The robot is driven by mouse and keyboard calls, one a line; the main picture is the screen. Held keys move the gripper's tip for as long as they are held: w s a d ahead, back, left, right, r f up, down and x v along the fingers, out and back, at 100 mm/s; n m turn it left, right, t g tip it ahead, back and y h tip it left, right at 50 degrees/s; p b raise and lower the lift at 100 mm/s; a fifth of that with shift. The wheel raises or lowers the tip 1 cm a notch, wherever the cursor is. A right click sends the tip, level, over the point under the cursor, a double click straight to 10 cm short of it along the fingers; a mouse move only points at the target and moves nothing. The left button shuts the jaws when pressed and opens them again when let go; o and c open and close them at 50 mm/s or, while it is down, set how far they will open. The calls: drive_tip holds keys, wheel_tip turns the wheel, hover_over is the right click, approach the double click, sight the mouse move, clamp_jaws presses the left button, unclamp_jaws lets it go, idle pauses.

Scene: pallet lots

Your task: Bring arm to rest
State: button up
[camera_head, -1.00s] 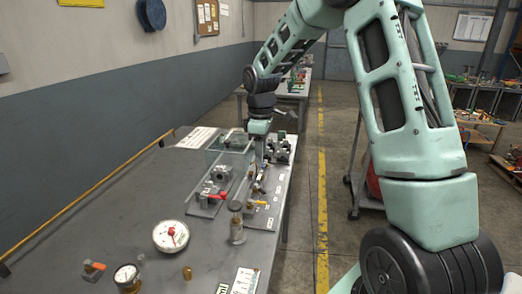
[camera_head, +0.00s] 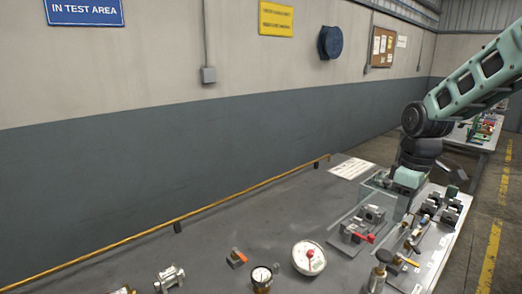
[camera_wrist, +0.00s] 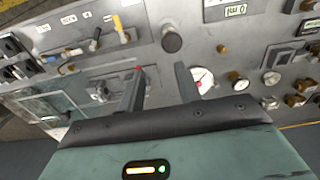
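My arm (camera_head: 480,80) reaches in from the right in the head view, its wrist bent down over the far right part of the grey workbench (camera_head: 220,235). My gripper points down there, and its fingertips are hard to make out in that view. In the wrist view my gripper (camera_wrist: 159,78) shows two dark fingers apart, with only bench surface between them. It is open and empty, above the bench.
A clear-walled tray (camera_head: 345,215) and a vise-like fixture with a red handle (camera_head: 366,237) are close by my gripper. A white gauge (camera_head: 309,258), a smaller gauge (camera_head: 262,277) and a brass-topped cylinder (camera_head: 377,277) stand nearer. A yellow rail (camera_head: 250,189) lines the wall side.

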drive_tip(key=s+a, duration=0.7)
drive_tip(key=a, duration=0.5)
drive_tip(key=s+a, duration=0.4)
drive_tip(key=s, duration=0.6)
drive_tip(key=s+a, duration=0.5)
drive_tip(key=s, duration=0.5)
drive_tip(key=shift+s+a+f, duration=0.2)
drive_tip(key=shift+f, duration=0.25)
